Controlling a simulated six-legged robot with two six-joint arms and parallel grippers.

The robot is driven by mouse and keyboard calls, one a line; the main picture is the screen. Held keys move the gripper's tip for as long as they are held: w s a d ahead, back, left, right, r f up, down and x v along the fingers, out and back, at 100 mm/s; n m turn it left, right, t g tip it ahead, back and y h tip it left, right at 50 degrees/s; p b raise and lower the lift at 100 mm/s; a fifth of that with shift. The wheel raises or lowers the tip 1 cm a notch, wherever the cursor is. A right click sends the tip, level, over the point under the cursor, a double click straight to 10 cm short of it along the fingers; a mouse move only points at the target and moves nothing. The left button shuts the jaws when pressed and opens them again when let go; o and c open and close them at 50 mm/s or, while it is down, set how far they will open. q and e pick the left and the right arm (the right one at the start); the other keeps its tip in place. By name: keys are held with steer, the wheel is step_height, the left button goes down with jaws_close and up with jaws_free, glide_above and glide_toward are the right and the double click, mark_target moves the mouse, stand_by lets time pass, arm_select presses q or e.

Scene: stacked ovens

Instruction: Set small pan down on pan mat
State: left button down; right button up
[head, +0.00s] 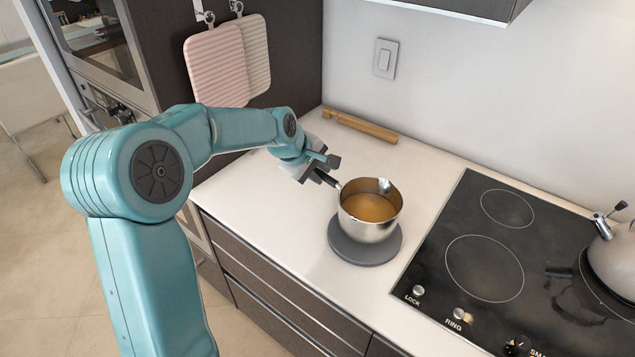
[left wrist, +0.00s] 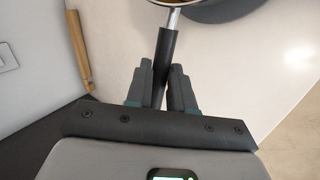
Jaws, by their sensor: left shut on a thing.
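The small pan (head: 371,228) is a steel saucepan with orange-brown liquid in it. In the head view it is upright over the round grey pan mat (head: 367,253) on the white counter. I cannot tell whether its base touches the mat. My left gripper (head: 318,166) is shut on the pan's black handle, left of the pan. In the left wrist view the handle (left wrist: 168,55) runs between the two fingers of the gripper (left wrist: 165,80). The pan (left wrist: 188,2) and the mat (left wrist: 222,11) show only partly at the top edge. My right gripper is not in view.
A black cooktop (head: 485,246) lies right of the mat, with a kettle (head: 615,258) on it. A wooden rolling pin (head: 360,125) lies at the wall. Two ribbed mitts or pads (head: 217,66) hang on the dark cabinet side. The counter in front of the mat is clear.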

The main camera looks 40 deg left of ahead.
arm_select(q)
steer(key=shift+f, duration=1.65)
steer(key=shift+f, duration=0.15)
steer(key=c, duration=1)
jaws_free()
steer(key=v, duration=1.2)
steer(key=shift+b, duration=0.35)
